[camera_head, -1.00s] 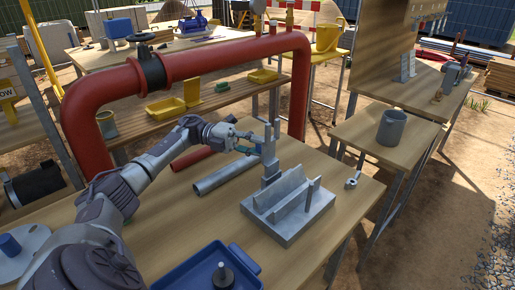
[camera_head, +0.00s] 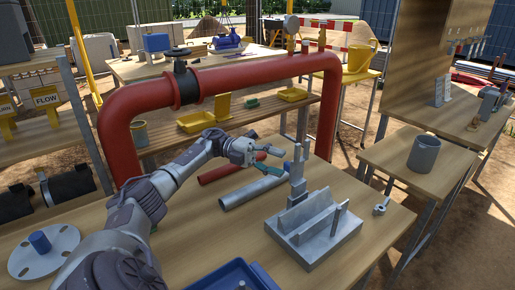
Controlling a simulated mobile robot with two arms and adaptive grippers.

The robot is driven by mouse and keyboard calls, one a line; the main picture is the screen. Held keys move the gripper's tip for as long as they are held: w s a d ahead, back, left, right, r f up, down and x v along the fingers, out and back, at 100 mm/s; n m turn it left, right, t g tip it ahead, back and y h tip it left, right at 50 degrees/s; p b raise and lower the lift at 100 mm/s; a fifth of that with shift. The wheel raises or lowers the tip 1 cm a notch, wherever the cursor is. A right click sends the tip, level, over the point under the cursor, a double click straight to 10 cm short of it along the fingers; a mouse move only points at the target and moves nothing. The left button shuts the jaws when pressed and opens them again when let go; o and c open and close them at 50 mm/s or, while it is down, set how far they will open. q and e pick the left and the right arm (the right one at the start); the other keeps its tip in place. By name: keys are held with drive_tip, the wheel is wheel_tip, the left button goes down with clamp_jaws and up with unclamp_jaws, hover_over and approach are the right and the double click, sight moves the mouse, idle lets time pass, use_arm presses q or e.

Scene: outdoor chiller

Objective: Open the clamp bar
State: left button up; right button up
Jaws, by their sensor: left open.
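A grey metal clamp fixture (camera_head: 322,251) sits on the wooden table, with upright plates on a thick base. A stepped metal bar (camera_head: 297,176), which looks like the clamp bar, stands upright at its back left corner. My left gripper (camera_head: 279,161) is open and empty, just left of the upright bar. Its two fingers point right toward the bar, with a small gap between them and it. Whether the bar is latched or hinged cannot be told from here. My right gripper is not in view.
A grey pipe (camera_head: 248,192) and a red pipe (camera_head: 222,174) lie behind the fixture. A large red pipe arch (camera_head: 235,78) stands over the table's back. A blue tray (camera_head: 231,275) is in front, and a small metal eye part (camera_head: 381,206) lies right of the fixture.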

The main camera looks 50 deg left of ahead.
use_arm(q)
drive_tip(key=v, duration=0.7)
drive_tip(key=shift+w, duration=0.1)
drive_tip(key=shift+v, duration=1.05)
drive_tip(key=shift+d, duration=0.1)
